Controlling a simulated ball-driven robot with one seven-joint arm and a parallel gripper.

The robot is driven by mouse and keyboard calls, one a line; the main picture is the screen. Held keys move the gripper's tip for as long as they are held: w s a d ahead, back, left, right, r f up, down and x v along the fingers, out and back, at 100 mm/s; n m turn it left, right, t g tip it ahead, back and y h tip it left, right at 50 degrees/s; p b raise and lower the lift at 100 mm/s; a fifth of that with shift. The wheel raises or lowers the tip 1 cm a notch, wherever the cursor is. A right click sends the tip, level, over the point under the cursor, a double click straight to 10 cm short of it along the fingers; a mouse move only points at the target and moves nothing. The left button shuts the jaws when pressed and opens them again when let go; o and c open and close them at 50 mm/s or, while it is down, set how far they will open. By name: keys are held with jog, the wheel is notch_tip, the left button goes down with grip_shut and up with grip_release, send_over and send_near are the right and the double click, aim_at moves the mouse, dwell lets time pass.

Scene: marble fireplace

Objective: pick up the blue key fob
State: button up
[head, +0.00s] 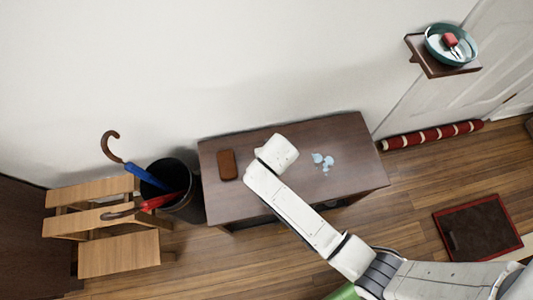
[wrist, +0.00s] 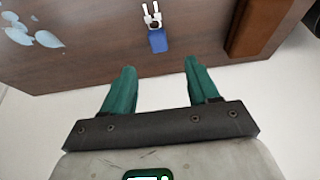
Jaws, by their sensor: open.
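The blue key fob (wrist: 157,40) lies on the dark wooden table, with pale keys (wrist: 150,12) attached at its far end in the wrist view. In the head view my arm hides it. My gripper (wrist: 158,68) has two green fingers spread apart with nothing between them. The fob appears just beyond the fingertips, roughly in line with the gap and apart from them. In the head view my arm's white end (head: 277,153) is over the table (head: 355,165).
A brown case (head: 228,165) lies on the table left of my arm; pale blue petal-like pieces (head: 322,161) lie right of it. An umbrella bin (head: 170,185) and wooden step stool (head: 118,255) stand left. A wall shelf (head: 437,68) holds a teal bowl (head: 430,42).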

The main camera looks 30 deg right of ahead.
jog(key=x, duration=0.3)
jog(key=shift+s+b+x, duration=0.1)
jog(key=shift+b+x, duration=0.4)
jog(key=shift+x, duration=0.8)
jog(key=shift+s+b+x, duration=0.15)
jog(key=shift+b+x, duration=0.35)
jog(key=shift+x, duration=0.8)
grip_shut()
